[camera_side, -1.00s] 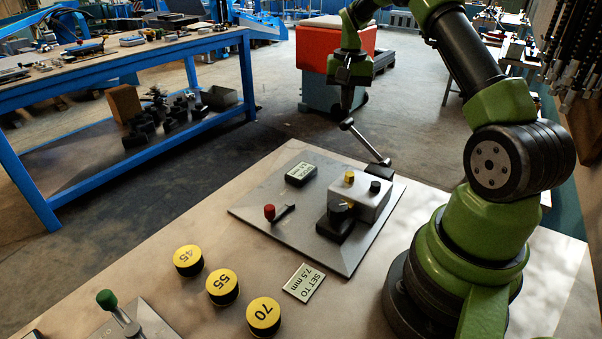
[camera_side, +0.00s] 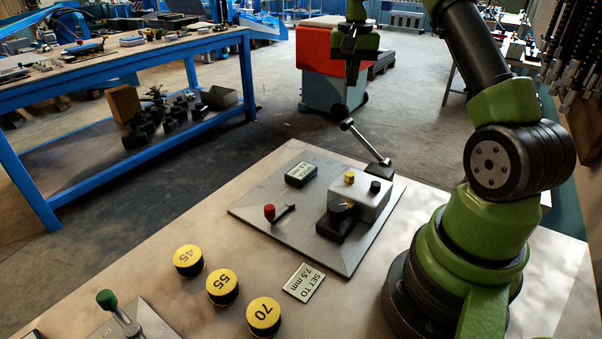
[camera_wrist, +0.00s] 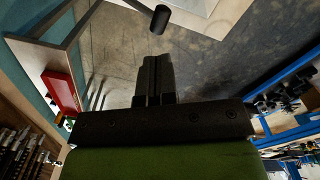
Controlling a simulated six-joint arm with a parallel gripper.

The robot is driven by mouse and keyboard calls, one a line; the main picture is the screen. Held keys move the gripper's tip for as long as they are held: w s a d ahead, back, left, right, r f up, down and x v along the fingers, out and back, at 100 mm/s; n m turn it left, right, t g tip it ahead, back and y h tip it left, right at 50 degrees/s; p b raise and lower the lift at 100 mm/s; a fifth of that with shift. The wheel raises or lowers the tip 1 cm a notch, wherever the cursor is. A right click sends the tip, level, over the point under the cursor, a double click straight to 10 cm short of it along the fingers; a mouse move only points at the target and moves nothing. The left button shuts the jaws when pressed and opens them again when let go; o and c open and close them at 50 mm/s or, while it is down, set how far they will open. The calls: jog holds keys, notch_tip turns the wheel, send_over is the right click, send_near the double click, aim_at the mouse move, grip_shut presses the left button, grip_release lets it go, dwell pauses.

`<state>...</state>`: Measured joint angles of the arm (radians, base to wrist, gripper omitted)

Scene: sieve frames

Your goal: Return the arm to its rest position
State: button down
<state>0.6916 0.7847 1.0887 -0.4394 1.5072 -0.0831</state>
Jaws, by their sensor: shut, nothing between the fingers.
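My gripper (camera_side: 352,72) hangs high above the far edge of the bench, at the top of the side view, clear of the bench and everything on it. In the wrist view its two dark fingers (camera_wrist: 154,82) are together with nothing between them. Below it stands a metal lever with a black knob (camera_side: 341,111), on the grey plate (camera_side: 262,205). The fingers are apart from the knob, which also shows in the wrist view (camera_wrist: 160,18).
The plate carries a grey block (camera_side: 366,200), a red-knobbed lever (camera_side: 269,212) and a small display (camera_side: 300,174). Discs marked 45 (camera_side: 188,260), 55 (camera_side: 222,286) and 70 (camera_side: 263,316) lie in front, beside a "SET TO 7.5 mm" card (camera_side: 304,283). A green-knobbed lever (camera_side: 107,299) stands front left.

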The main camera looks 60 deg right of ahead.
jog(key=s+a+r+n+t, duration=0.2)
jog(key=a+r, duration=0.4)
jog(key=a, duration=0.2)
jog(key=s+a+r+n+t, duration=0.1)
jog(key=a+r+n, duration=0.1)
jog(key=a+r, duration=0.45)
jog(key=s+a+f+n+t+y, duration=0.2)
jog(key=s+a+n+t, duration=0.2)
jog(key=s+a, duration=0.9)
jog(key=shift+s+a+f, duration=0.25)
jog(key=shift+a+f, duration=0.05)
jog(key=shift+a, duration=0.1)
